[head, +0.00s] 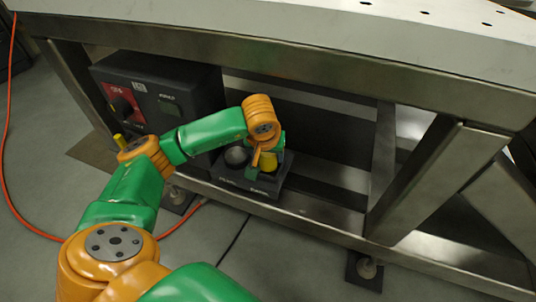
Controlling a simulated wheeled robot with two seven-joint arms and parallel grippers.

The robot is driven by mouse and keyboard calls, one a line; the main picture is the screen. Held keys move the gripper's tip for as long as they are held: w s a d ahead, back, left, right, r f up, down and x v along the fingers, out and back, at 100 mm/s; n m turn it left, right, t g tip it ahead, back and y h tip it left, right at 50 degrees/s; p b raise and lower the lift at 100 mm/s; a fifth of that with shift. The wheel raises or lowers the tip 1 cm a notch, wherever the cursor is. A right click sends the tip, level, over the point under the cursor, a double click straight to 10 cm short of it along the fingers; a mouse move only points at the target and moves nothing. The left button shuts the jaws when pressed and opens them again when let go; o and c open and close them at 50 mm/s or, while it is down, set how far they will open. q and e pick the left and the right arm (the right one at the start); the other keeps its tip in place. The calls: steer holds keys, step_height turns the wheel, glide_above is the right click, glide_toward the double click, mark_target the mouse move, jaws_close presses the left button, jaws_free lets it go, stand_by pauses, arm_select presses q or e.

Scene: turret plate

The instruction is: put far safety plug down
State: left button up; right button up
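My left arm reaches in from the bottom left, and its gripper (263,165) points down over a small dark holder (232,179) on the frame's lower rail. A yellow safety plug (271,162) shows at the gripper, over the right-hand place of the holder. The wrist and fingers cover part of the plug, so I cannot tell whether the fingers are closed on it or whether it is fully seated. The left-hand place of the holder shows a round grey shape (236,156) and no yellow plug. My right gripper is out of view.
A dark control box (160,90) with a red panel (122,102) stands behind my arm. A small yellow piece (118,140) shows beside my arm's orange joint. Steel beams (415,180) lie to the right, the table top (300,35) above. An orange cable (8,180) runs along the floor.

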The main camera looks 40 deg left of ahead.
arm_select(q)
steer(key=o, duration=0.3)
steer(key=shift+o, duration=0.2)
steer(key=shift+r, duration=0.2)
steer(key=p+v, duration=0.3)
steer(key=v, duration=0.9)
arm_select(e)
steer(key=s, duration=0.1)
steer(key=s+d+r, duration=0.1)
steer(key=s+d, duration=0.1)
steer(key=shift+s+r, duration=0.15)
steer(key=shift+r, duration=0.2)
